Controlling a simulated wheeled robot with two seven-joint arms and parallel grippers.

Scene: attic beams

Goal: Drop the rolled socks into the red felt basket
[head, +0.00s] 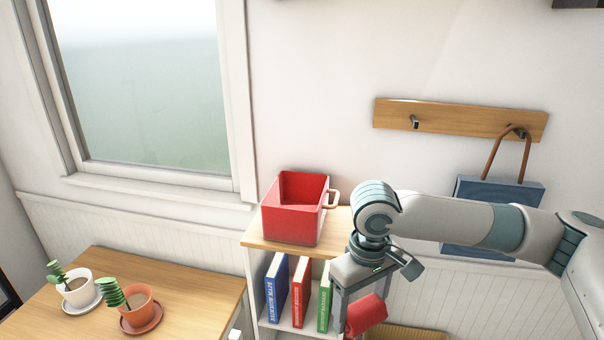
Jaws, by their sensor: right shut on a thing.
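The red felt basket (290,225) stands upright on top of a small shelf, with a pale handle on its right side. Its open top faces up, and the part of the inside that shows looks empty. My right gripper (358,308) comes in from the right and points down. It is shut on a red roll, the rolled socks (368,314), in front of the shelf's right side, lower in the picture than the basket and to its right. The gripper partly hides the socks. My left gripper is not in view.
The shelf (258,240) holds blue, red and green books (301,291) below its top. A wooden table (195,292) with two potted plants (138,302) is at the left. A hook rail (455,118) with a blue bag (500,190) is on the wall behind my arm.

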